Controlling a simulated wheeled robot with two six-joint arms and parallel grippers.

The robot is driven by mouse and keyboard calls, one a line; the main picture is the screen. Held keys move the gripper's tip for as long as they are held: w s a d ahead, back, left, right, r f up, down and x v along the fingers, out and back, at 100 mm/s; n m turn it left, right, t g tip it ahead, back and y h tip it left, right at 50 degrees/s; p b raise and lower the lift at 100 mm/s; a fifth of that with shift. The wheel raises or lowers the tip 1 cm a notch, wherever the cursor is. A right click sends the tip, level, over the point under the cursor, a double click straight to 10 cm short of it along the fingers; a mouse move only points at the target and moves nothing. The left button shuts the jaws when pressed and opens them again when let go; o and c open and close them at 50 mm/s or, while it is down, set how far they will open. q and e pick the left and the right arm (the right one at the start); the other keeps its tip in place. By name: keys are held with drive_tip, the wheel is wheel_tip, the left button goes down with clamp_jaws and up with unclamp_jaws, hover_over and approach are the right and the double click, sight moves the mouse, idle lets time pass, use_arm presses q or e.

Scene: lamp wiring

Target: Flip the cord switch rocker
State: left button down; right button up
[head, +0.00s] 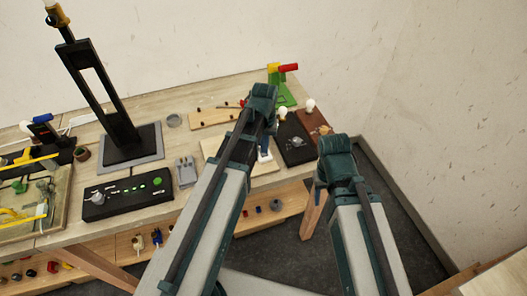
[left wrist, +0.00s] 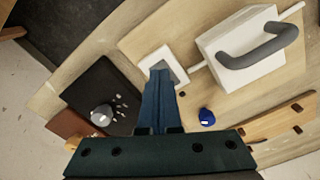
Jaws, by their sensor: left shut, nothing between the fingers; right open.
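The cord switch shows in the left wrist view as a small white housing (left wrist: 147,63) with a grey middle part. It sits on a pale wooden board (left wrist: 132,42). In the head view part of the white switch (head: 265,156) shows beside my left arm. My left gripper (left wrist: 160,72) is shut and empty. Its blue fingertips overlap the switch's middle in the wrist view; I cannot tell whether they touch. They hide part of the rocker, so its position is unclear. My right gripper (head: 319,184) is largely hidden behind its own wrist, off the table's right edge.
A white block (left wrist: 235,55) with a grey handle stands beside the switch, and a pale cord runs between them. A black box (left wrist: 103,92) with a knob lies on the other side. A blue knob (left wrist: 207,116) is near the fingers. A black lamp stand (head: 122,140) stands further left.

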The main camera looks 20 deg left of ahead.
use_arm(q)
drive_tip(key=shift+f+b, duration=0.5)
drive_tip(key=shift+f, duration=0.05)
idle(0.4)
wheel_tip(320, 180, up, 7)
drive_tip(key=p, duration=0.7)
drive_tip(key=shift+s+d, duration=0.25)
drive_tip(key=s+d+f+m+y+b, duration=0.1)
drive_tip(key=s+d+m, duration=0.3)
drive_tip(key=s+d, duration=0.6)
drive_tip(key=s, duration=0.3)
drive_tip(key=shift+s+f+m+b, duration=0.3)
drive_tip(key=shift+s+b, duration=0.05)
drive_tip(key=shift+s, duration=0.05)
